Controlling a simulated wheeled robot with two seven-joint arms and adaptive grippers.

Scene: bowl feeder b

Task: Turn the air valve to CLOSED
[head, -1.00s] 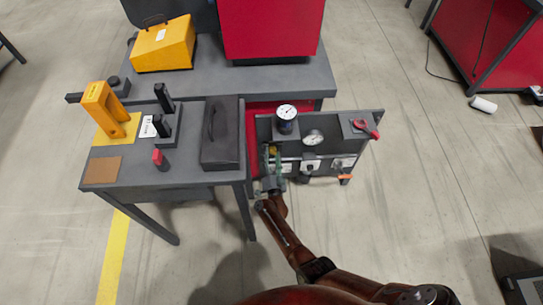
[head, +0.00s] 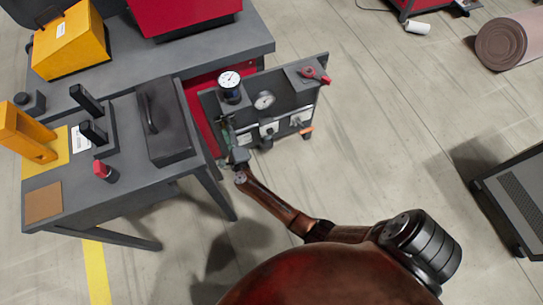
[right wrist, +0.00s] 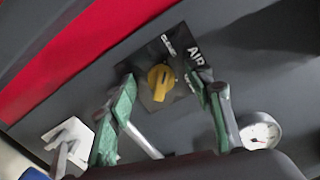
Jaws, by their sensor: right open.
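The air valve is a yellow knob (right wrist: 161,83) on a dark square plate with white lettering, including AIR, in the right wrist view. The wording by the knob is partly blurred, and I cannot tell which position it points to. My right gripper (right wrist: 162,92) is open, its green-padded fingers on either side of the knob with gaps between. In the head view my right gripper (head: 229,138) is at the left end of the grey panel (head: 281,98), where I cannot make out the knob.
A grey table (head: 138,185) with a dark case (head: 163,125) stands to the left.

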